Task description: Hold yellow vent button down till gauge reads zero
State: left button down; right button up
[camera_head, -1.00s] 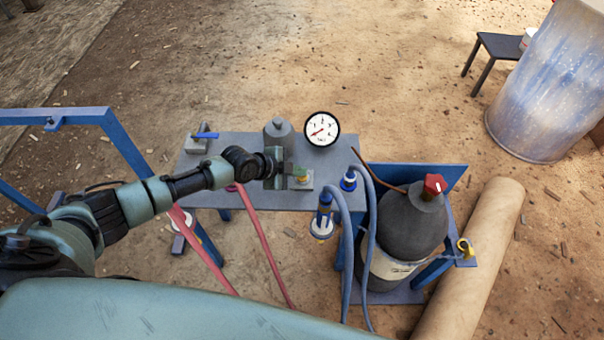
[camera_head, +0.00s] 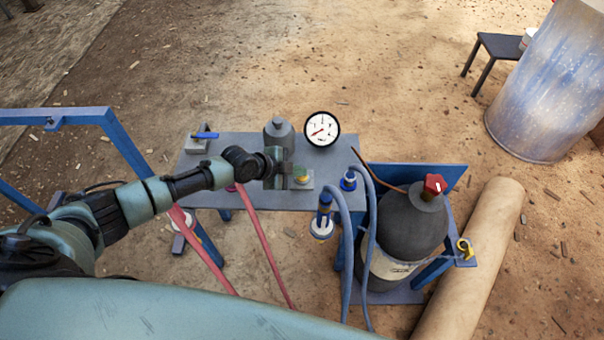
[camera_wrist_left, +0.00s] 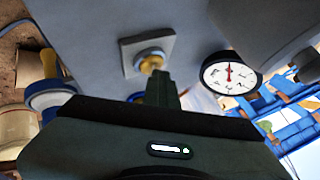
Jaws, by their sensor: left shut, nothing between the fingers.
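The yellow vent button (camera_head: 301,179) sits on a small square plate on the grey bench top. My left gripper (camera_head: 301,171) is shut and empty, with its fingertips at the button. In the left wrist view the shut fingers (camera_wrist_left: 158,84) reach the yellow button (camera_wrist_left: 151,63) and partly cover it. The frames do not show clearly whether the button is pressed in. The round white gauge (camera_head: 322,129) stands at the bench's back edge. Its red needle points to the lower left; the numerals are too small to read. The gauge also shows in the left wrist view (camera_wrist_left: 231,74). My right gripper is out of view.
A grey cylindrical fitting (camera_head: 279,135) stands just behind the gripper. A blue-handled valve (camera_head: 204,136) is at the bench's left. Blue hoses (camera_head: 343,230) and a dark gas bottle (camera_head: 408,225) with a red knob are at the right.

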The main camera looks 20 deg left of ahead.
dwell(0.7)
pick_arm(q)
jog(key=shift+r+p, duration=0.7)
jog(key=shift+r, duration=0.25)
jog(key=shift+r, duration=0.1)
notch_tip(320, 180, up, 5)
jog(key=p, duration=0.3)
jog(key=shift+p, duration=0.35)
